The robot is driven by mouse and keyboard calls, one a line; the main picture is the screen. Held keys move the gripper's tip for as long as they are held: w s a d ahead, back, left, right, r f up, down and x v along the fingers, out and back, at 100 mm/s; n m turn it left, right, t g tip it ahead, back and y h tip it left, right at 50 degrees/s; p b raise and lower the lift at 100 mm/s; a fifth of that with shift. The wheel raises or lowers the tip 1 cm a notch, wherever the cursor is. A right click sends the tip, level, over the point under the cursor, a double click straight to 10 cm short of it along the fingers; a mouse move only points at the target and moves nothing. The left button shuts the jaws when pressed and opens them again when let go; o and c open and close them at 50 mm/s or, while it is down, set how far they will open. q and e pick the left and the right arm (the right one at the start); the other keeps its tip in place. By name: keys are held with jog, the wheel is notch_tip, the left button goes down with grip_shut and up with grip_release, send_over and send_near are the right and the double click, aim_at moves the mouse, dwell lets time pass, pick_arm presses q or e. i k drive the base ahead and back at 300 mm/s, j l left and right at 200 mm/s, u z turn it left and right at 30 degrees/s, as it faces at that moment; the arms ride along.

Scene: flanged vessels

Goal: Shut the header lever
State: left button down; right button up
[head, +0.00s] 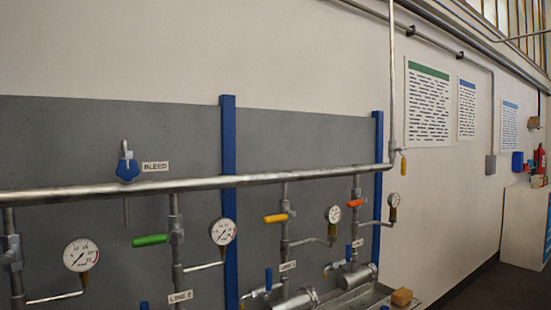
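A thick horizontal header pipe (250,181) crosses the head view and meets a vertical pipe (392,70) at its right end. A small yellow lever (403,164) hangs downward beside a valve body low on that vertical pipe. No label reading "header" is legible, so I cannot tell for certain that this is the header lever. Green (150,240), yellow-orange (276,218) and orange (355,203) levers stick out roughly level from the branch pipes below the header. Neither gripper is in view.
A blue bleed valve (127,168) sits above the header by a BLEED label (156,167). Several gauges, such as one (82,255) at left, stand in front of the grey panel (60,130). Blue posts (228,140) rise behind the pipes. A white cabinet (523,228) stands far right.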

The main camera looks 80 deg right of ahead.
aim_at(404, 160)
jog(key=l+z, duration=0.2)
jog(key=l, duration=0.2)
jog(key=i+l+z, duration=0.15)
jog(key=l, duration=0.25)
jog(key=i+l+z, duration=0.2)
jog(key=l, duration=0.15)
jog(key=k+z, duration=0.1)
jog(key=z, duration=2.85)
jog(key=i+l+z, duration=0.1)
jog(key=i+l, duration=0.95)
jog(key=l, duration=0.1)
